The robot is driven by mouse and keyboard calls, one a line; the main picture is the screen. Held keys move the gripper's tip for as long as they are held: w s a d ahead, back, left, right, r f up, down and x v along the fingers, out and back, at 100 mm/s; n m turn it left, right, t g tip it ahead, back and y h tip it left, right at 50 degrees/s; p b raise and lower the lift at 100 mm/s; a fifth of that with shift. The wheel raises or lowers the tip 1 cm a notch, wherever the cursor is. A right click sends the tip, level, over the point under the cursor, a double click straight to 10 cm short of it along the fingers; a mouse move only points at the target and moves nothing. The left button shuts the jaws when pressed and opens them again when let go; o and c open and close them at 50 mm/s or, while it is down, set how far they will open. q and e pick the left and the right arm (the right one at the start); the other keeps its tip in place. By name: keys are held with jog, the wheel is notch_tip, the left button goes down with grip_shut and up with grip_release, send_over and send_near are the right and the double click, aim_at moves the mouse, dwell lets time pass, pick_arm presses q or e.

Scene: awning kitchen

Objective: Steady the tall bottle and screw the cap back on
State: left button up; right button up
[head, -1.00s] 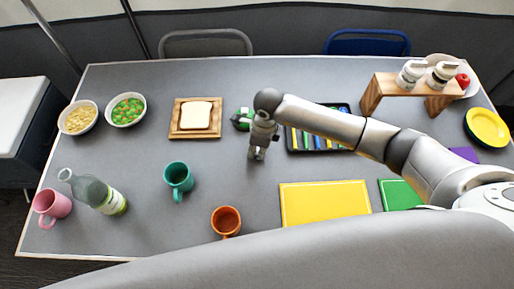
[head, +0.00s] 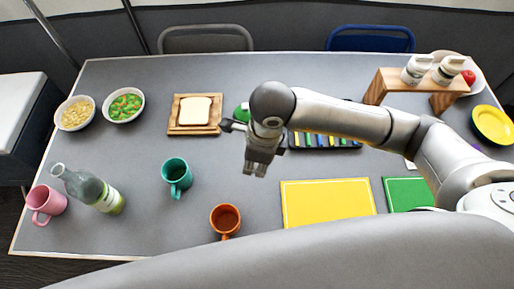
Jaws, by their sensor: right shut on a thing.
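The tall bottle (head: 93,190), grey-green clear with a pale label, is at the left of the table between the pink mug and the teal mug. It looks slanted in this high view. Its neck points to the upper left, and no cap shows on it. My right gripper (head: 255,172) points down over the middle of the table, well to the right of the bottle. Its fingers are shut; what they hold is too small to make out, and the cap shows nowhere else. My left gripper is out of view.
The pink mug (head: 46,204), teal mug (head: 177,178) and orange mug (head: 225,221) stand near the bottle. A toast board (head: 194,129), two bowls and a partly hidden green object (head: 242,112) lie farther back. A yellow mat (head: 328,205) is at right. Table between teal mug and gripper is clear.

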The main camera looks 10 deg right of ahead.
jog(key=shift+s+a+r, duration=0.2)
jog(key=shift+s+r, duration=0.15)
jog(key=shift+s, duration=0.35)
jog(key=shift+s+a+r, duration=0.2)
jog(key=shift+s+r, duration=0.1)
jog(key=shift+s, duration=0.35)
jog(key=w+d+r+n+g, duration=0.1)
jog(key=w+d+r+n, duration=0.1)
jog(key=d+n, duration=0.4)
jog(key=w+d+r+n+g+h, duration=0.1)
jog(key=d+r+n, duration=0.4)
jog(key=n, duration=1.1)
jog(key=shift+w+d+r+n, duration=0.3)
jog(key=shift+w+d, duration=0.45)
jog(key=shift+d, duration=0.25)
